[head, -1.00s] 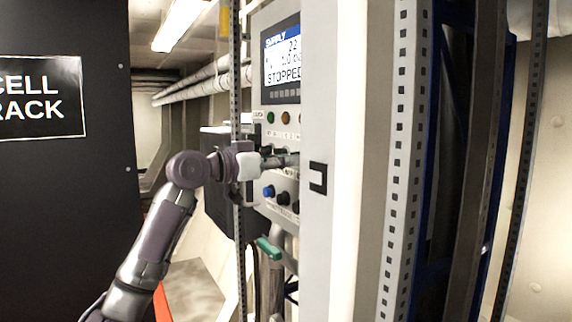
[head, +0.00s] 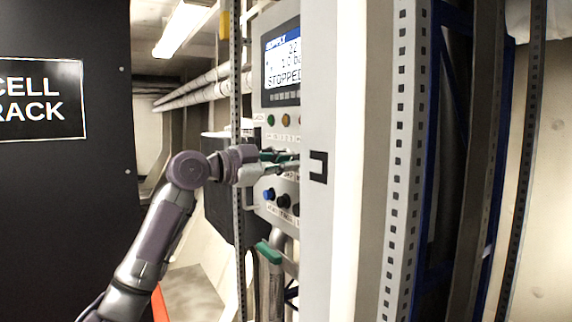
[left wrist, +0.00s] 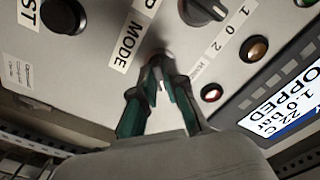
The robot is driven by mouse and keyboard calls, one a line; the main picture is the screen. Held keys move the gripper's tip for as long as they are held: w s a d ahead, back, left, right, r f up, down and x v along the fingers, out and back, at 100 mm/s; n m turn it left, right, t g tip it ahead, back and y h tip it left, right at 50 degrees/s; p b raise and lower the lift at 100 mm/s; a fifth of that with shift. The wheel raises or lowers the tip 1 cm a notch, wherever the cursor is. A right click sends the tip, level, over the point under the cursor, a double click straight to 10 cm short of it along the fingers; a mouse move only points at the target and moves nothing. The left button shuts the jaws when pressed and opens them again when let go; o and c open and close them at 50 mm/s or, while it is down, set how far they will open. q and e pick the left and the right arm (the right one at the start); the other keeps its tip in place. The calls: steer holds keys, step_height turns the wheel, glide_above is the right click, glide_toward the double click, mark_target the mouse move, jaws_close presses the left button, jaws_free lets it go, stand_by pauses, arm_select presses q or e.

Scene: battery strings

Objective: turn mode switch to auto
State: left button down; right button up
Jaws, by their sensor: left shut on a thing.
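My left gripper (head: 285,160) reaches the grey control panel (head: 262,212) from the left in the head view. In the left wrist view its green-padded fingers (left wrist: 158,68) come together at the panel beside the MODE label (left wrist: 124,42). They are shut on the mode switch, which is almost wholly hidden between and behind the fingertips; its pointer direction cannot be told. The display (head: 283,62) on the panel reads STOPPED, and it also shows upside down in the left wrist view (left wrist: 290,115). My right gripper is not in view.
A perforated upright (head: 238,90) stands close to my left wrist. A green-handled lever (head: 269,253) is below.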

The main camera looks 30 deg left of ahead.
arm_select(q)
steer(key=shift+m, duration=0.3)
steer(key=c, duration=1.2)
jaws_free()
steer(key=v, duration=1.2)
steer(key=shift+a, duration=0.1)
steer(key=shift+f, duration=0.1)
